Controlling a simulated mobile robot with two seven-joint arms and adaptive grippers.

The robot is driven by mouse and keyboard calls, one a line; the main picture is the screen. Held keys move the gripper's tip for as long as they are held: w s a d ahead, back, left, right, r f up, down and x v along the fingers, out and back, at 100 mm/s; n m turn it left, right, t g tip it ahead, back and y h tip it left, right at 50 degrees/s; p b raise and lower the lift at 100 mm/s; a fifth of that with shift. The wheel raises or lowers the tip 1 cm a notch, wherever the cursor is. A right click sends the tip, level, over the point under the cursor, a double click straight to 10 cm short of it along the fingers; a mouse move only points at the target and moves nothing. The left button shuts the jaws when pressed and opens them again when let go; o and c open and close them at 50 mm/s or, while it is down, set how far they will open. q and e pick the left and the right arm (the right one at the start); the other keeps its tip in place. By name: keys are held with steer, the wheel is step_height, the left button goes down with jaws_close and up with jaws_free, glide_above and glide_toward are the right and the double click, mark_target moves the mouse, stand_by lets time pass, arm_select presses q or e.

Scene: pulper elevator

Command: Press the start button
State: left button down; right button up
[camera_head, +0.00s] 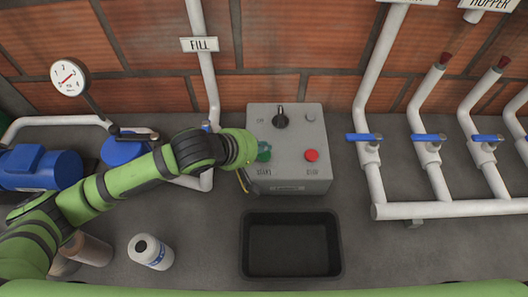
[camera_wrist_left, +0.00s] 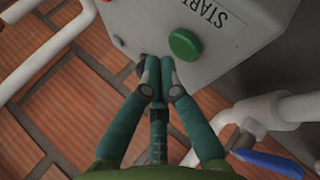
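The grey control box (camera_head: 288,135) stands against the brick wall, with a black knob (camera_head: 280,121) and a red stop button (camera_head: 311,155) on its face. The green start button (camera_head: 264,151) sits at the face's left, partly behind my left wrist. In the left wrist view the start button (camera_wrist_left: 185,45) shows whole, beside the START label (camera_wrist_left: 212,14). My left gripper (camera_wrist_left: 158,72) has its fingertips together with nothing between them. In that view the tips are just below and left of the button, apart from it in the picture; their exact distance from the box is unclear. My right gripper is not in view.
A black tray (camera_head: 291,213) lies in front of the box. A white bottle (camera_head: 150,252) stands at front left. Blue-handled valves (camera_head: 365,137) and white pipes (camera_head: 450,210) are on the right. A pipe with a FILL sign (camera_head: 199,44) and a blue pump (camera_head: 40,168) are on the left.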

mark_target(262, 156)
arm_select(q)
steer(key=shift+f, duration=0.15)
stand_by(0.4)
steer(key=shift+f, duration=0.25)
steer(key=shift+f, duration=0.5)
stand_by(0.9)
steer(key=shift+r+p, duration=0.9)
steer(key=shift+p, duration=0.5)
step_height(262, 156, up, 5)
steer(key=p, duration=0.6)
steer(key=shift+r, duration=0.1)
